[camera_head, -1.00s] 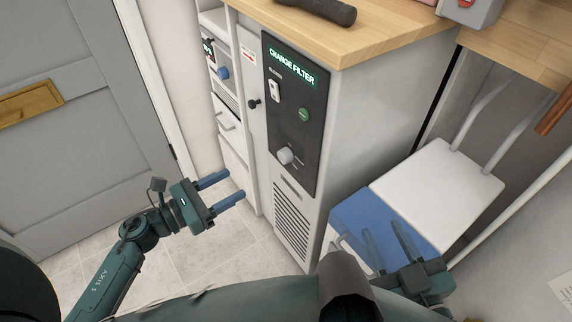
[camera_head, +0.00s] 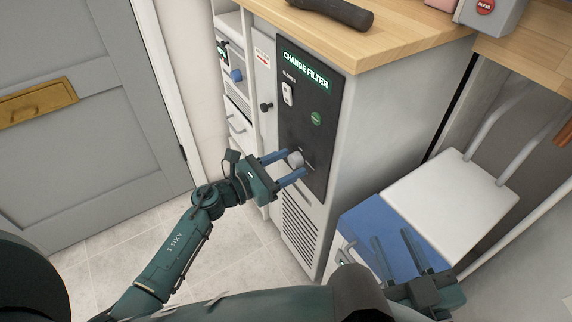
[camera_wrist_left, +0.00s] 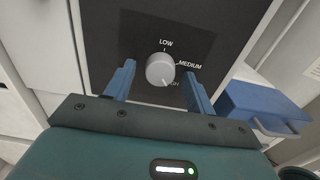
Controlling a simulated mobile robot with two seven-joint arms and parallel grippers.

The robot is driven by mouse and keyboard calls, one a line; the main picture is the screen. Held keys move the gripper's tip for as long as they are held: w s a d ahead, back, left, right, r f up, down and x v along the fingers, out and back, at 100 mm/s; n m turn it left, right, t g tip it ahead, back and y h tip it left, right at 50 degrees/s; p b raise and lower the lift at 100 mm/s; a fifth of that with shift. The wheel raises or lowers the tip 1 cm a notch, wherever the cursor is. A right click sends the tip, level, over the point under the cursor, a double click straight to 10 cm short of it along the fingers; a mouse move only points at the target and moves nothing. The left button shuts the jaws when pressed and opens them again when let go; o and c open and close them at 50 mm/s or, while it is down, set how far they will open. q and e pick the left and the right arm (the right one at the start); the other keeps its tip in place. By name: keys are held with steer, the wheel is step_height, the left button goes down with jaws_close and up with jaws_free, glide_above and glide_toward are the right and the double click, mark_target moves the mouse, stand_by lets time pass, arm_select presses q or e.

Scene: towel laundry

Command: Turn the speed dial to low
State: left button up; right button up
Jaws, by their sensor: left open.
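The speed dial is a round light-grey knob (camera_head: 296,158) on the dark control panel (camera_head: 318,130) of the white cabinet. In the left wrist view the dial (camera_wrist_left: 160,68) has LOW above it, MEDIUM to its right and a partly hidden HIGH below right. A pale mark shows at the knob's lower edge near HIGH; I cannot tell surely where the pointer is. My left gripper (camera_head: 282,167) is open, its blue fingers on either side of the dial, with gaps visible in the wrist view. My right gripper (camera_head: 402,248) is open and empty, low at the right.
The panel also has a green CHANGE FILTER display (camera_head: 305,69), a blower switch (camera_head: 288,94) and a green button (camera_head: 316,119). A blue box (camera_head: 375,225) and a white chair (camera_head: 455,190) stand right of the cabinet. A dark cylindrical object (camera_head: 335,12) lies on the wooden top.

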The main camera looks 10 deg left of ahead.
arm_select(q)
steer(key=shift+c, duration=0.3)
steer(key=c, duration=0.9)
